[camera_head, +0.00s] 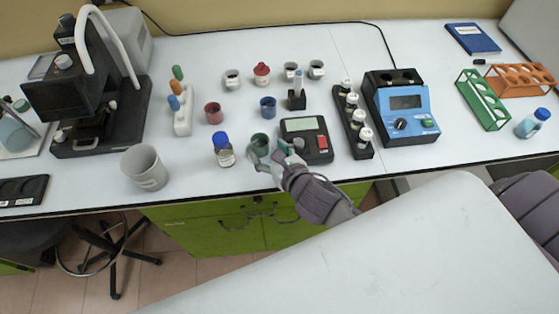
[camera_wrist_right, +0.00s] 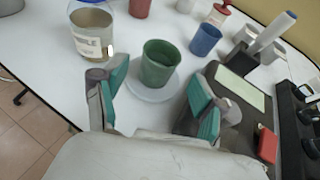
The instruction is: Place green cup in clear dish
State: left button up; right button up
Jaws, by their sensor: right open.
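The green cup (camera_head: 259,143) stands upright near the front edge of the bench, left of the black scale. In the right wrist view the green cup (camera_wrist_right: 159,66) stands on or in the clear dish (camera_wrist_right: 150,94), whose pale round rim shows around its base. My right gripper (camera_head: 268,158) is at the near side of the cup. In the wrist view my right gripper (camera_wrist_right: 155,103) is open, one teal finger pad to each side, with the cup beyond and between the tips, apart from both. My left gripper is not in view.
A blue-capped sample bottle (camera_head: 223,150) stands close left of the cup. The scale (camera_head: 306,140) is close on the right. Red (camera_head: 213,113) and blue (camera_head: 268,107) cups stand behind. A grey beaker (camera_head: 146,168) is farther left.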

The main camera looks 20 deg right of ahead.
jog(key=v, duration=0.6)
jog(key=shift+s+r+b, duration=0.15)
jog(key=shift+s+b, duration=0.15)
